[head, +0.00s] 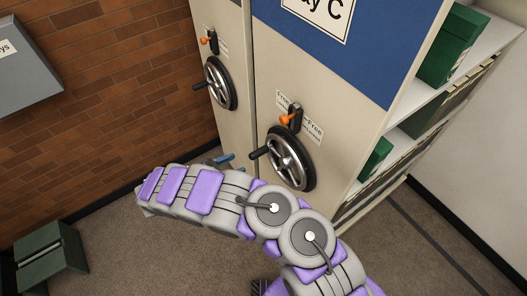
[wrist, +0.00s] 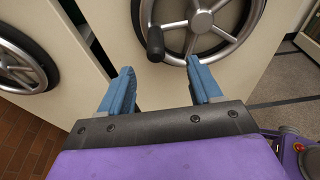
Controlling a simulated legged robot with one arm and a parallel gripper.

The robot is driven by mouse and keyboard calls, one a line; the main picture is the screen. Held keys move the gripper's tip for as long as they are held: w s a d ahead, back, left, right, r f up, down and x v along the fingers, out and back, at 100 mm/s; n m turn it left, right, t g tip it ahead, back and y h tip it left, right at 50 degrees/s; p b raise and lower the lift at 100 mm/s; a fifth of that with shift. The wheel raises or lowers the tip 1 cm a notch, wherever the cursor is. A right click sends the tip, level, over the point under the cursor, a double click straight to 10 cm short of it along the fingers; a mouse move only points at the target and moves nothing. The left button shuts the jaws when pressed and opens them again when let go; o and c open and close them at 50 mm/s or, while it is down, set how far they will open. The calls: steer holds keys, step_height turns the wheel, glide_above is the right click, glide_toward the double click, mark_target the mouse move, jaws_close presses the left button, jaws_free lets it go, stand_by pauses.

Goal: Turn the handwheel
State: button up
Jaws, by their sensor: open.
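A handwheel (head: 290,159) with a black rim and silver spokes is on the end panel of the nearer cabinet. Its black crank handle (wrist: 155,43) sticks out, just ahead of my gripper (wrist: 160,85) in the wrist view. The jaws are open with blue fingers apart, and nothing is between them. The handle lies beyond the fingertips, roughly between them in the picture. The wheel's upper part is cut off in the wrist view. In the head view my arm covers most of my gripper; a blue fingertip (head: 222,159) shows behind it.
A second handwheel (head: 221,83) is on the cabinet to the left. Orange-tipped levers (head: 291,118) sit above both wheels. Shelves with green boxes (head: 452,45) are at right. A dark green box (head: 50,257) stands on the floor at left, by the brick wall.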

mark_target(250, 158)
steer(key=b+x, duration=0.2)
steer(key=x, duration=0.5)
steer(key=shift+w+d+f, duration=0.15)
steer(key=shift+w+f, duration=0.1)
steer(key=shift+w, duration=0.05)
steer(key=shift+w+d+f+b, duration=0.2)
steer(key=shift+w+d+b, duration=0.05)
steer(key=shift+w+b, duration=0.1)
steer(key=shift+w+a+f, duration=0.15)
steer(key=shift+w+a, duration=0.1)
steer(key=shift+a, duration=0.25)
steer(key=shift+d, duration=0.95)
steer(key=shift+c, duration=0.4)
steer(key=shift+w+a+f+b, duration=0.15)
steer(key=shift+a+b, duration=0.15)
steer(key=shift+a, duration=0.55)
steer(key=shift+d, duration=0.3)
steer(key=shift+c, duration=0.5)
steer(key=shift+d, duration=0.3)
steer(key=c, duration=0.3)
steer(key=shift+a, duration=0.2)
jaws_close()
